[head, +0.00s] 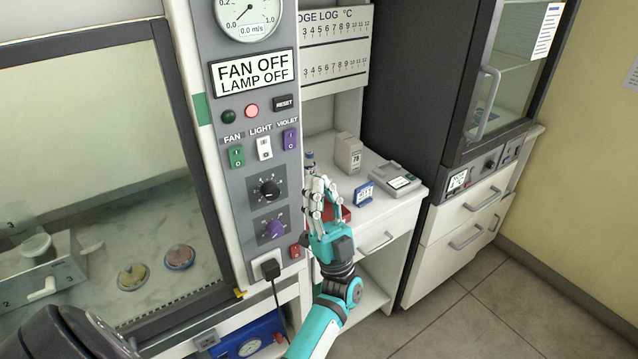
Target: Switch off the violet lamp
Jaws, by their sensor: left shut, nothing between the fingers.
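The violet rocker switch (290,139) sits under the VIOLET label on the grey control panel, marked I above and O below. The display (253,73) above it reads FAN OFF, LAMP OFF. A violet knob (275,229) is lower on the panel, below a black knob (269,188). My left gripper (320,184) is shut and empty, fingers pointing up. In the picture it is just right of the panel's edge, below and right of the violet switch. No contact with the panel shows. My right gripper is out of view.
The panel also has a green fan switch (236,156), a white light switch (264,148), a lit red lamp (251,111) and a small red switch (295,252). A black plug (270,269) is below. Right of the gripper stand a box (348,153) and a blue timer (363,194).

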